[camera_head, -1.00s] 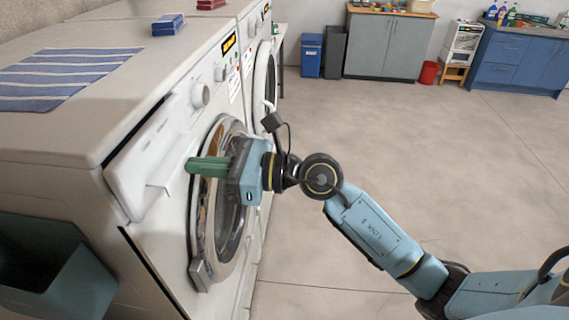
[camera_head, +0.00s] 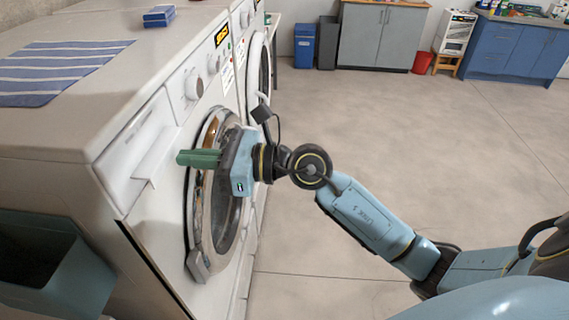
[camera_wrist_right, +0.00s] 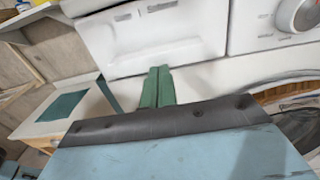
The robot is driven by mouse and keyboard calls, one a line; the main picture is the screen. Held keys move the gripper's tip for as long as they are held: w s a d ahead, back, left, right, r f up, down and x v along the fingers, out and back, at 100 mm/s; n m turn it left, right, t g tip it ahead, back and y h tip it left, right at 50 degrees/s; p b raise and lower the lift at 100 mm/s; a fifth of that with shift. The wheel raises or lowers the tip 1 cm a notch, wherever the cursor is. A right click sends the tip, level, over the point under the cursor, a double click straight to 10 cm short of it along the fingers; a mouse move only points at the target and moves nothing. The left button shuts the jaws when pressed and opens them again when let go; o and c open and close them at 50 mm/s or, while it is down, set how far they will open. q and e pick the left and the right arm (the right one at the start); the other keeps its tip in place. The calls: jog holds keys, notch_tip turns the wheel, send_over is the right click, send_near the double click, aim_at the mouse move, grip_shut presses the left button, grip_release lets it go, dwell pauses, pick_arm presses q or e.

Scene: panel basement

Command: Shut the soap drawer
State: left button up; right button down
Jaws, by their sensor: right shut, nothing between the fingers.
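The soap drawer (camera_head: 137,150) is the white front at the upper left of the near washing machine (camera_head: 160,235). My left gripper is out of view.
The round door (camera_head: 215,200) of the near machine is under my right wrist. A teal bin (camera_head: 75,285) stands at the lower left. The floor (camera_head: 430,140) to the right is clear.

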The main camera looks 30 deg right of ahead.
jog(key=b+v, duration=0.4)
jog(key=v, duration=0.9)
